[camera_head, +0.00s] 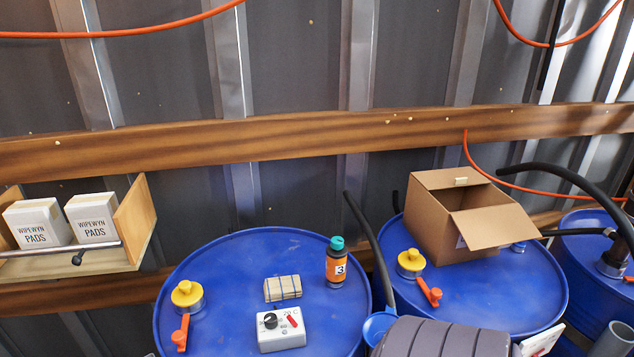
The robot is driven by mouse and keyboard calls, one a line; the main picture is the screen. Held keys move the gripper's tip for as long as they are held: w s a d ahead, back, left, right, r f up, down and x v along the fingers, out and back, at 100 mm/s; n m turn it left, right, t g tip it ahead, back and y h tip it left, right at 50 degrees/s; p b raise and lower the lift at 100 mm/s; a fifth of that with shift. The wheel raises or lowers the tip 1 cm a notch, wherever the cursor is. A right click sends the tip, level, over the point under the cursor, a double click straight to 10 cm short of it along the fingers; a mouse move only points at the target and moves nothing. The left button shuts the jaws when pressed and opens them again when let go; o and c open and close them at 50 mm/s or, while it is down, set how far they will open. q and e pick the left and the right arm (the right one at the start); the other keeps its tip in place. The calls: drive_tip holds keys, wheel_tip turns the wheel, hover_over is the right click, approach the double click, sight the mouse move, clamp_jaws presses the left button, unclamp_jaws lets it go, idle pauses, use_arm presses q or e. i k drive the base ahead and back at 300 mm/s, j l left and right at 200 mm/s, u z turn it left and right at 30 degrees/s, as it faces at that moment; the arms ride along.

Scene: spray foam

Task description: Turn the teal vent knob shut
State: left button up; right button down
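The only teal part I see is the teal cap or knob (337,243) on top of a small dark bottle with an orange label (336,269) marked 3. The bottle stands upright near the back right of the left blue drum's top (235,265). The picture does not show whether this teal part is turned open or shut. Neither of my grippers is in view.
A white control box (282,335) with a black dial and red lever sits in front of a banded tan block (282,288). Yellow-capped fittings (187,294) stand on the drums. An open cardboard box (455,225) sits on the middle drum. A dark hose (370,245) rises beside the bottle.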

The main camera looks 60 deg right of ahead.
sight(337, 242)
drive_tip(key=z, duration=2)
drive_tip(key=l+u, duration=0.15)
drive_tip(key=i+j, duration=0.05)
